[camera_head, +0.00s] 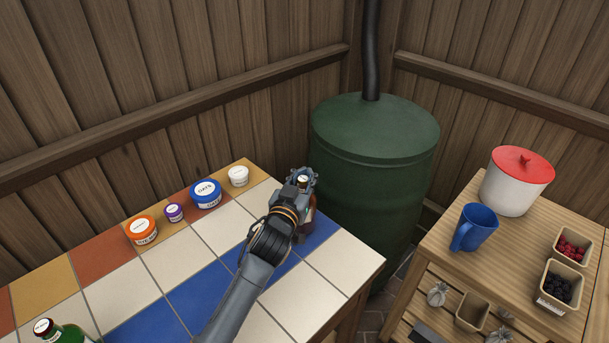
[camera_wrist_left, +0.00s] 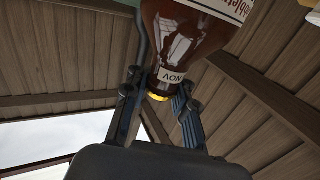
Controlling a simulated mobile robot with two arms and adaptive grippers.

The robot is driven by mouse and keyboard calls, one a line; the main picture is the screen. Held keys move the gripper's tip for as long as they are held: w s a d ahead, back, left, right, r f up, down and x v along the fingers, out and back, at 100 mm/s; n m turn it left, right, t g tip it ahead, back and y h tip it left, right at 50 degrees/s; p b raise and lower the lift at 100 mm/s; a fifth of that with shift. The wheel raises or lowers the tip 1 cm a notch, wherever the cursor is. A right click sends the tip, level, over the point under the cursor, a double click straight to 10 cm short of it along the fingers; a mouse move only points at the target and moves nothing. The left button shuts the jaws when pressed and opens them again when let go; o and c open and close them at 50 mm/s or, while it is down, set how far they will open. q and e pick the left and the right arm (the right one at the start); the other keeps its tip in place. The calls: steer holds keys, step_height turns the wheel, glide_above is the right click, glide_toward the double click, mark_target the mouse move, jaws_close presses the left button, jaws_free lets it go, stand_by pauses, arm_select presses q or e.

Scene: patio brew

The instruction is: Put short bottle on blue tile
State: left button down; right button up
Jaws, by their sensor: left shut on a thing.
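My left gripper (camera_head: 302,180) is shut on the neck of a brown bottle (camera_head: 309,217), which looks upright. In the left wrist view the brown glass body (camera_wrist_left: 190,32) carries a pale label, and the fingers (camera_wrist_left: 158,100) stand on both sides of its neck. The bottle is over or on a blue tile (camera_head: 323,229) near the table's right back edge; my gripper and arm hide part of it, and I cannot tell if its base touches. More blue tiles (camera_head: 201,297) run toward the front left. My right gripper is not in view.
Several lidded tubs, such as the orange one (camera_head: 142,230) and the blue one (camera_head: 206,194), line the table's back. A green bottle (camera_head: 66,334) is at front left. A green barrel (camera_head: 370,190) stands behind; a wooden stand (camera_head: 425,250) with a blue mug (camera_head: 475,228) is right.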

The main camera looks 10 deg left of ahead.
arm_select(q)
steer(key=shift+r, duration=0.1)
steer(key=c, duration=1.6)
jaws_free()
steer(key=shift+f, duration=0.2)
steer(key=shift+c, duration=0.2)
steer(key=o, duration=0.6)
steer(key=shift+c, duration=0.2)
steer(key=shift+r, duration=0.25)
steer(key=s+a, duration=0.1)
steer(key=s, duration=1.1)
steer(key=shift+a+b, duration=0.15)
steer(key=shift+b, duration=0.25)
